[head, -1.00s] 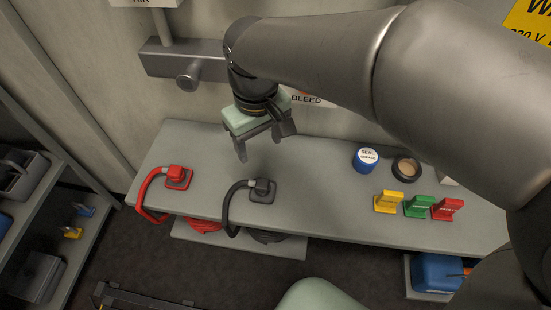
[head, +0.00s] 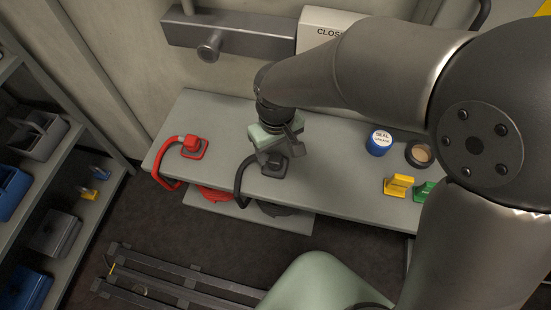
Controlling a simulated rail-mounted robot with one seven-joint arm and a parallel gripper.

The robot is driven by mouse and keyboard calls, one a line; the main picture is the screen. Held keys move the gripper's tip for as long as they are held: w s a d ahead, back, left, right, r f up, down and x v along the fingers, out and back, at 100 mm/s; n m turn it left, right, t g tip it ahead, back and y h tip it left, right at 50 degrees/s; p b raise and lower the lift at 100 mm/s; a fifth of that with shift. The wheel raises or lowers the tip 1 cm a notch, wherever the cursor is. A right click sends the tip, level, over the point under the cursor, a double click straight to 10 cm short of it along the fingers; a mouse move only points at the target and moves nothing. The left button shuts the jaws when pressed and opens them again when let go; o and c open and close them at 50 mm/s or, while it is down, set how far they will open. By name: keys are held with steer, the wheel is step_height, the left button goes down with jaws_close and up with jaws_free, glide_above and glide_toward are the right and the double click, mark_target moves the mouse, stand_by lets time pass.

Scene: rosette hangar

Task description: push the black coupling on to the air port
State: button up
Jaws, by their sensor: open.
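The black coupling (head: 275,167) stands on its dark square base on the grey bench, with its black hose curving down over the front edge. My gripper (head: 277,154) is open, directly above and around the top of the coupling in the picture. The fingers partly hide it, and I cannot tell whether they touch it. The air port (head: 209,47) looks like the round grey stub on the front of the wall-mounted grey box, at the upper left of the head view. Nothing is on the stub.
A red coupling (head: 190,146) with a red hose stands to the left on the bench (head: 225,115). A blue seal grease tin (head: 379,142), an open round tin (head: 419,154), a yellow block (head: 398,185) and a green block (head: 424,191) lie to the right. A shelf rack stands at far left.

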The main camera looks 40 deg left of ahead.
mark_target(275, 158)
steer(key=shift+f, duration=0.1)
steer(key=f, duration=0.2)
steer(key=f+p, duration=0.1)
steer(key=f, duration=0.2)
steer(key=shift+w+a, duration=0.1)
steer(key=shift+a, duration=0.1)
steer(key=c, duration=1)
